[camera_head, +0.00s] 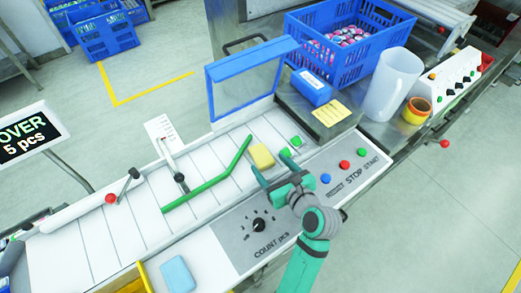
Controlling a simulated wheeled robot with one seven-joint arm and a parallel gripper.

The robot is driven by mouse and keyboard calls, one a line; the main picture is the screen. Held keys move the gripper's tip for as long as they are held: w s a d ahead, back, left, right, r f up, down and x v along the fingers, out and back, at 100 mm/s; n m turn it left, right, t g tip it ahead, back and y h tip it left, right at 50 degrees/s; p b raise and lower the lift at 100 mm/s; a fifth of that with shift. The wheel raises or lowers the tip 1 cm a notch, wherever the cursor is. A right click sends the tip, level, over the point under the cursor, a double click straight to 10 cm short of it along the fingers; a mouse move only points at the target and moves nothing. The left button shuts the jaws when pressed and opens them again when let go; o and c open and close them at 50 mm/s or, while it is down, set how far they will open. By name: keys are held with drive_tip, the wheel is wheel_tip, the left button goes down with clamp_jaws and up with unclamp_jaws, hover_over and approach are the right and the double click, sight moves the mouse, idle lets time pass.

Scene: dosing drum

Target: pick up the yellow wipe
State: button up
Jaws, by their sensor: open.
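The yellow wipe (262,156) is a small block-like pad. It lies on the white slatted surface, to the right of the long green bar. My gripper (275,173) comes in from the lower right. Its teal fingers are open and empty, just in front of the wipe and a little below it in the picture. Whether a finger touches the wipe cannot be told from this view.
A green bar (212,181) angles across the slats. A control panel (238,232) with a knob and buttons lies under my arm. A blue-framed clear guard (247,84) stands behind. A light blue pad (177,274) lies front left. A blue crate (318,40) and white jug (391,84) stand back right.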

sight(261, 154)
drive_tip(key=shift+x, duration=4.15)
drive_tip(key=shift+w+d, duration=0.1)
drive_tip(key=shift+d, duration=0.05)
drive_tip(key=c, duration=1.1)
